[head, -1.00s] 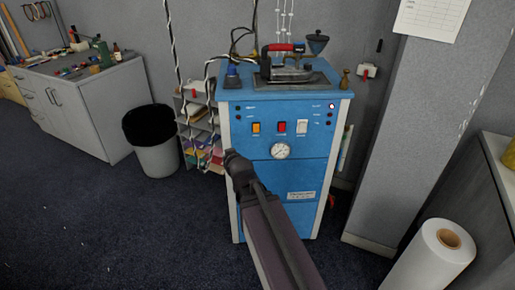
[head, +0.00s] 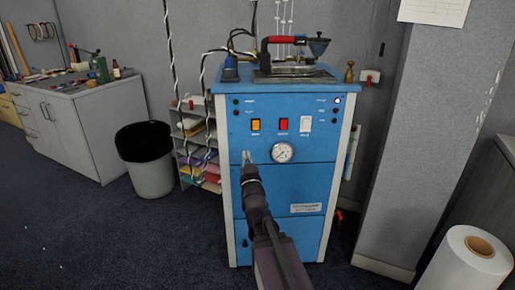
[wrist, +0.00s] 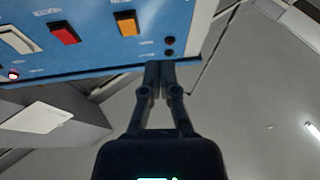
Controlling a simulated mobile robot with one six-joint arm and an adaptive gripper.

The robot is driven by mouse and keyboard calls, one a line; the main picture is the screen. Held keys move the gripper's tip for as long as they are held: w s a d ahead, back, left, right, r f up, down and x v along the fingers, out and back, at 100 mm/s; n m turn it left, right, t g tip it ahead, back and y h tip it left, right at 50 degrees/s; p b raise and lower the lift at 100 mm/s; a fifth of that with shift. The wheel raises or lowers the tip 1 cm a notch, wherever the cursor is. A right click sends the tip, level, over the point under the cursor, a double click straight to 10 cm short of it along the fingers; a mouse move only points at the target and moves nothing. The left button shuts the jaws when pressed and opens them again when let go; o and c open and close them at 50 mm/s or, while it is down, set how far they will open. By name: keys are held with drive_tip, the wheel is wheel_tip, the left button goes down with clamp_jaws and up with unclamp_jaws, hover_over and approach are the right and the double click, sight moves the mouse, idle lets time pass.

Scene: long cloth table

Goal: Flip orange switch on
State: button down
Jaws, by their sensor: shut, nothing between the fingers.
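The orange switch (head: 256,125) is on the upper front panel of a blue machine (head: 285,188), left of a red switch (head: 283,124) and a white switch (head: 305,124). In the wrist view the orange switch (wrist: 126,23) also shows, up and left of the fingertips. My gripper (head: 246,157) is shut and empty. In the head view its tips appear below and slightly left of the orange switch, apart from it. In the wrist view my gripper (wrist: 159,66) has its fingers together near the panel's edge. I cannot tell which way the switch is set.
A round gauge (head: 282,152) sits below the red switch. An iron (head: 288,66) rests on top of the machine. A trash bin (head: 148,160) and a shelf of papers (head: 196,150) stand to the left. A white roll (head: 465,265) stands at lower right.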

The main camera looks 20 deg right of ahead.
sight(256, 126)
drive_tip(key=shift+s+d+f+m+t+h+b, duration=0.25)
drive_tip(key=shift+s+d+f+t+h+b, duration=0.25)
drive_tip(key=shift+b, duration=0.45)
drive_tip(key=shift+s+d+f+m+t+h+b, duration=0.3)
drive_tip(key=shift+s+h+b, duration=0.35)
drive_tip(key=shift+b, duration=0.3)
drive_tip(key=shift+s+d+f+m+t+h+b, duration=0.25)
drive_tip(key=shift+s+d+f+t+h+b, duration=0.25)
drive_tip(key=shift+b, duration=0.45)
drive_tip(key=shift+w+r, duration=0.15)
drive_tip(key=shift+r, duration=0.15)
drive_tip(key=p+x, duration=0.2)
drive_tip(key=x, duration=0.2)
drive_tip(key=w+f+p+x, duration=0.1)
drive_tip(key=p+x, duration=0.1)
drive_tip(key=x, duration=0.1)
drive_tip(key=p+x, duration=0.1)
drive_tip(key=x, duration=0.3)
drive_tip(key=shift+w+d+f+p, duration=0.2)
drive_tip(key=shift+w+d+p, duration=0.2)
drive_tip(key=shift+d, duration=0.05)
drive_tip(key=shift+w+d, duration=0.25)
drive_tip(key=shift+w, duration=0.3)
